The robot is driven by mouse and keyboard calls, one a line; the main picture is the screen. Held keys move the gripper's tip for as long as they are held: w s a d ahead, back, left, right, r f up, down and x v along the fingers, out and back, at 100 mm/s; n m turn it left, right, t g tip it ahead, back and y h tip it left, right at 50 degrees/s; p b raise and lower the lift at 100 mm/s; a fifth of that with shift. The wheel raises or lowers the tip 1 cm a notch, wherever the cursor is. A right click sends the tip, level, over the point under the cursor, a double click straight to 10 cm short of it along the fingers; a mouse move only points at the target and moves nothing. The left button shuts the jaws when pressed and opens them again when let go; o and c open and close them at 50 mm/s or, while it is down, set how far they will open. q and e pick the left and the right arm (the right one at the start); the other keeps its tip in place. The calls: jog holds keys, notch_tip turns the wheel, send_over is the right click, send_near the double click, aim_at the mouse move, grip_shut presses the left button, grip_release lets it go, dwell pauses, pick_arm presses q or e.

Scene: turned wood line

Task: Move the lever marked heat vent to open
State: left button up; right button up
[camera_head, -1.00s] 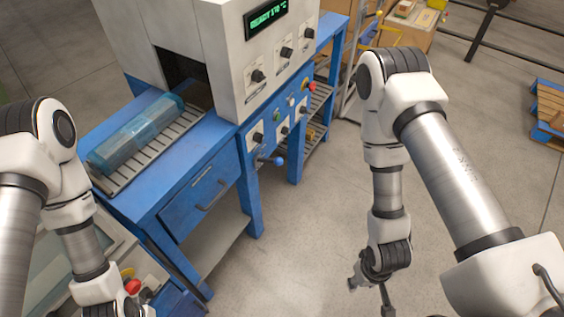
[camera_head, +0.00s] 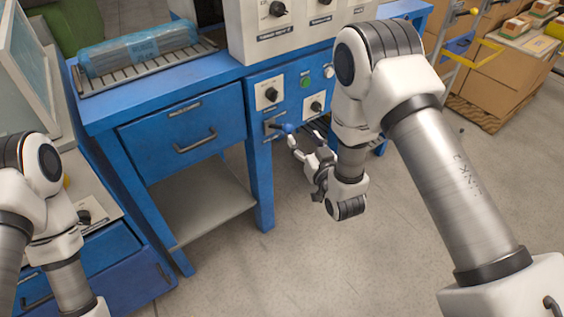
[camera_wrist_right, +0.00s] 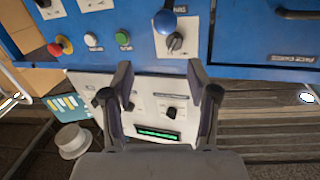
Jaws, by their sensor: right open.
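A lever with a blue ball knob (camera_head: 287,128) sits low on the blue control panel, under a black rotary knob. Its label is too small to read, so I cannot tell if it is the heat vent lever. The blue ball (camera_wrist_right: 165,22) also shows in the right wrist view, just beyond the fingertips. My right gripper (camera_head: 306,142) is open, close to the lever's right and slightly below it in the head view. Its two fingers (camera_wrist_right: 160,78) are spread and empty in the wrist view. My left arm shows at lower left, its gripper out of frame.
The panel also holds rotary knobs (camera_head: 270,95), a green button (camera_head: 305,80) and, in the wrist view, a red button (camera_wrist_right: 56,49). A blue-wrapped piece (camera_head: 138,48) lies on the roller bed. A drawer (camera_head: 184,135) is left of the panel. Floor in front is clear.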

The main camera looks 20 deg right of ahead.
aim_at(290, 133)
jog(key=shift+t, duration=0.3)
jog(key=f+b, duration=0.1)
jog(key=w+a+f+b, duration=0.1)
jog(key=w+f+b, duration=0.1)
jog(key=shift+w+a+f, duration=0.15)
jog(key=shift+w+a, duration=0.1)
jog(key=w+b, duration=0.1)
jog(key=w, duration=0.6)
jog(key=shift+a, duration=0.1)
jog(key=shift+s, duration=0.1)
grip_shut()
pick_arm(q)
notch_tip(290, 133, down, 8)
